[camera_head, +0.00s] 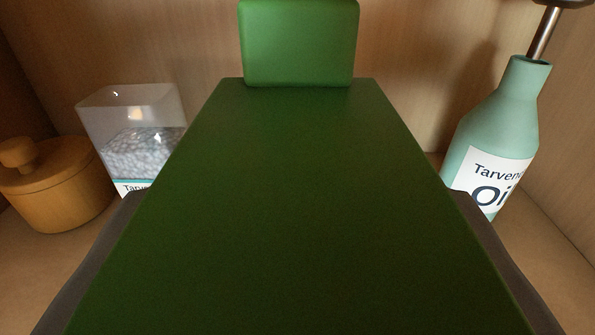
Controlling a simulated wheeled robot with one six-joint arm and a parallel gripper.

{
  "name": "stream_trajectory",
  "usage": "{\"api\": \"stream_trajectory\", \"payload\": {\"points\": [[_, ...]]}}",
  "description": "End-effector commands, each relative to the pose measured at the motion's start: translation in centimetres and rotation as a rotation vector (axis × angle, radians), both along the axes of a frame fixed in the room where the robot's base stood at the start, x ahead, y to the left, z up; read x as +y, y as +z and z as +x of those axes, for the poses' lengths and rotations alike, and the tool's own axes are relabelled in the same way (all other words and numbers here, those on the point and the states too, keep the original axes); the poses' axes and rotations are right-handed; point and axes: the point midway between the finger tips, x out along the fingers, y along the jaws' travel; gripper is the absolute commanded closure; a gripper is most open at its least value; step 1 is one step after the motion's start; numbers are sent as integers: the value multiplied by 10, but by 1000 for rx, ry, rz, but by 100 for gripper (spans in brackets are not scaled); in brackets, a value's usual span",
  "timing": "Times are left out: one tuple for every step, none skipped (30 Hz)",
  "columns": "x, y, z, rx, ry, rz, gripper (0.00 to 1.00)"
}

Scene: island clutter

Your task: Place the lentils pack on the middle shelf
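A large dark green pack (295,190) fills the middle of the view, with a lighter green upright part (298,42) at its far end. No label shows on it, but it appears to be the lentils pack. My gripper (298,200) has a dark finger along each side of the pack, and both appear to press against it. The pack is inside the shelf space, over the wooden shelf board (35,275). Its underside is hidden, so I cannot tell whether it touches the board.
A wooden lidded pot (58,185) and a clear container of grey grains (145,150) stand on the left. A teal oil bottle (500,125) with a metal spout stands on the right. Wooden walls close the back and sides. The bare board shows at both front corners.

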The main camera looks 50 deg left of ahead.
Motion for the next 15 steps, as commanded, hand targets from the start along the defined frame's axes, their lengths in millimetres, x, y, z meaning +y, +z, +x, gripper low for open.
{"api": "stream_trajectory", "payload": {"points": [[-1,-4,-1,2,-1,1,100],[-1,-5,-1,1,-1,2,100],[-1,-6,-1,0,-1,1,100],[-1,-6,-1,0,-1,2,100],[-1,-6,-1,-1,-1,2,100],[-1,-6,-1,-1,-1,2,100],[-1,-6,-1,-1,-1,2,100],[-1,-6,-1,-1,-1,2,100],[-1,-6,-1,-1,-1,2,100],[-1,-6,-1,-1,-1,2,100],[-1,-7,-1,0,-1,2,100],[-1,-8,-1,0,-1,2,100],[-1,-9,-1,-1,-1,2,100],[-1,-10,-1,-1,-1,2,100],[-1,-10,-1,-1,-1,1,49]]}}
